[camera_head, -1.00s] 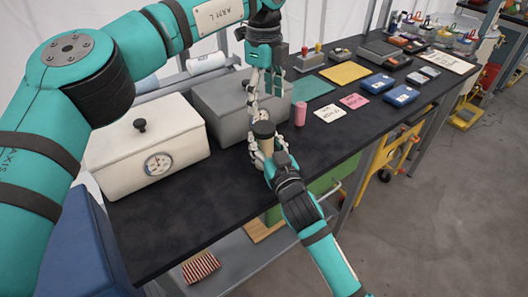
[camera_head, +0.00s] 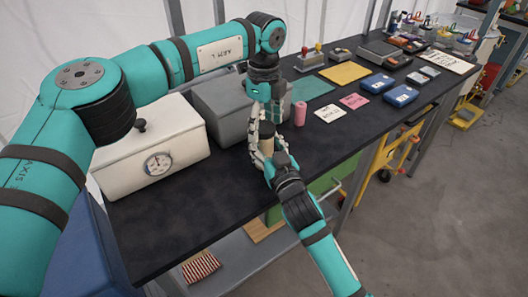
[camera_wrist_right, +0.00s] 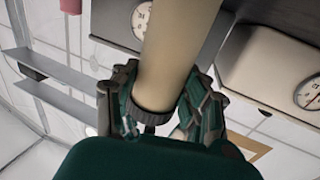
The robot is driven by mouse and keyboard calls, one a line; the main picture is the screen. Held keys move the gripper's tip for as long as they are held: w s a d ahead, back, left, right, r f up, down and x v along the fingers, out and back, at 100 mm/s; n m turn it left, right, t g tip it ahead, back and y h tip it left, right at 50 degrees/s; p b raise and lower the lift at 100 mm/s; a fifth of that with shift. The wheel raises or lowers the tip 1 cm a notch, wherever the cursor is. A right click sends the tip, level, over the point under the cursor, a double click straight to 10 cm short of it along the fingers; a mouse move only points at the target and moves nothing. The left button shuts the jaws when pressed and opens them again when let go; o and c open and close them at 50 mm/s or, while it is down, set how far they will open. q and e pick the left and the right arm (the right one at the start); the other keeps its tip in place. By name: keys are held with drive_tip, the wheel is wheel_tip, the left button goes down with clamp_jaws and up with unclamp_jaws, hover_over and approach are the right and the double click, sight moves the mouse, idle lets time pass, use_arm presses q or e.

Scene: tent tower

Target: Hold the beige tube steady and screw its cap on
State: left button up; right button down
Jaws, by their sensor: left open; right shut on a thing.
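The beige tube (camera_head: 267,142) stands about upright above the front edge of the dark bench, partly hidden by the grippers. My right gripper (camera_head: 269,160) is shut on the tube. In the right wrist view, the beige tube (camera_wrist_right: 178,52) runs between the fingers of my right gripper (camera_wrist_right: 158,112), and a dark ribbed piece (camera_wrist_right: 155,118) shows at its end there. I cannot tell whether this piece is the cap. My left gripper (camera_head: 266,132) is open and points down, its fingers on either side of the tube's upper part; contact cannot be told.
A white box with a dial (camera_head: 155,140) and a grey box (camera_head: 222,108) stand left of the grippers. A pink cylinder (camera_head: 300,113) stands close on the right. Cards and blue cases (camera_head: 401,95) lie farther right. Bare bench lies in front of the white box.

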use_arm(q)
drive_tip(key=shift+f, duration=0.2)
drive_tip(key=c, duration=1.2)
drive_tip(key=m, duration=0.5)
drive_tip(key=shift+m, duration=0.4)
drive_tip(key=shift+c, duration=0.2)
drive_tip(key=m, duration=0.8)
drive_tip(key=shift+m, duration=0.4)
drive_tip(key=m, duration=1.1)
